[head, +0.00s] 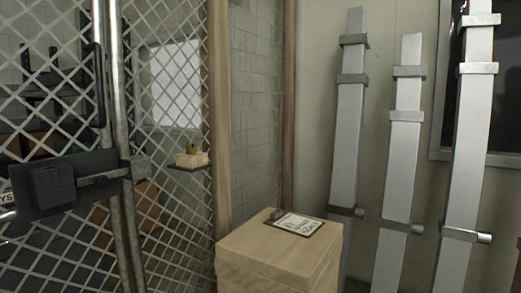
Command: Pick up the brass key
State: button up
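A small brass-coloured piece (191,147), which looks like the brass key, stands upright on a pale block (190,160). It is too small for me to make out its exact shape. The block sits on a small dark shelf (186,168) beside the wooden post, in front of the wire mesh. My gripper is not in view.
A wooden crate (262,257) stands below and right of the shelf, with a framed notice (294,223) on top. A mesh gate (60,110) with a dark latch box (55,188) fills the left. Tall metal posts (400,170) line the right wall.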

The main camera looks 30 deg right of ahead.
aim_at(190, 145)
jog(key=z, duration=0.4)
jog(key=u, duration=1.3)
jog(key=z, duration=1.3)
jog(key=i+l, duration=0.8)
jog(key=l, duration=0.15)
jog(key=i+l+u, duration=0.15)
jog(key=u, duration=0.35)
jog(key=i+l+u, duration=0.1)
jog(key=l+u, duration=0.4)
jog(key=i+j, duration=0.05)
jog(key=j, duration=0.1)
